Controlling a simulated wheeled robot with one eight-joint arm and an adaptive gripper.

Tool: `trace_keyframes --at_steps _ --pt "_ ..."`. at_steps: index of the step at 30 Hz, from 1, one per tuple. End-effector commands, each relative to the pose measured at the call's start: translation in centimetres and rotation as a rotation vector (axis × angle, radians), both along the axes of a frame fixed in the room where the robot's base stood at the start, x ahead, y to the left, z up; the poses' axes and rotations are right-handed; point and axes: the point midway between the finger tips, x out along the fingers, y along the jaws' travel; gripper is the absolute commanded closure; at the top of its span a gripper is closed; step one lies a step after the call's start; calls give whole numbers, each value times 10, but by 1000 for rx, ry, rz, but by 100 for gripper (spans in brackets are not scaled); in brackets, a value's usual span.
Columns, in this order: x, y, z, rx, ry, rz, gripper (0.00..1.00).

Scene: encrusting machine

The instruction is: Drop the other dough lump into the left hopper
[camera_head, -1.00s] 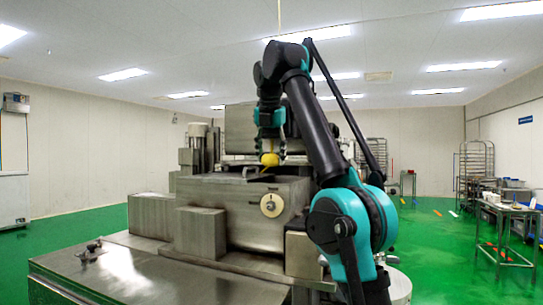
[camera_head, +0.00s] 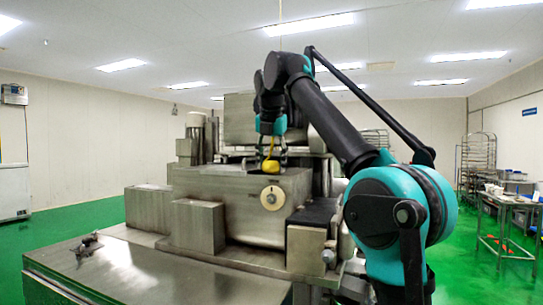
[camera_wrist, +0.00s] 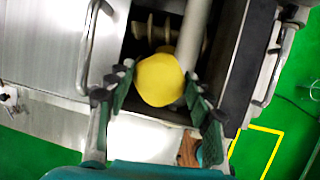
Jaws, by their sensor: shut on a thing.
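The yellow dough lump (camera_wrist: 160,80) is between the two fingers of my gripper (camera_wrist: 162,95) in the wrist view, and the gripper is shut on it. In the head view the lump (camera_head: 270,166) hangs under my gripper (camera_head: 271,152), at the top of the steel encrusting machine (camera_head: 215,187). In the wrist view a dark hopper opening (camera_wrist: 140,45) with a metal screw (camera_wrist: 152,28) lies beneath and beyond the lump. The lump covers part of the opening. I cannot tell how high it hangs above the hopper.
Metal handles (camera_wrist: 92,40) flank the opening in the wrist view. A grey cylindrical bar (camera_wrist: 193,35) runs close beside the lump. A round white knob (camera_head: 272,198) is on the machine front. A steel table with items (camera_head: 507,200) stands far right.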

Motion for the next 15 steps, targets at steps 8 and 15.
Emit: trace_keyframes --at_steps 8,15 --pt "0 0 -6 0 0 0 79" --pt "0 0 -5 0 0 0 35"
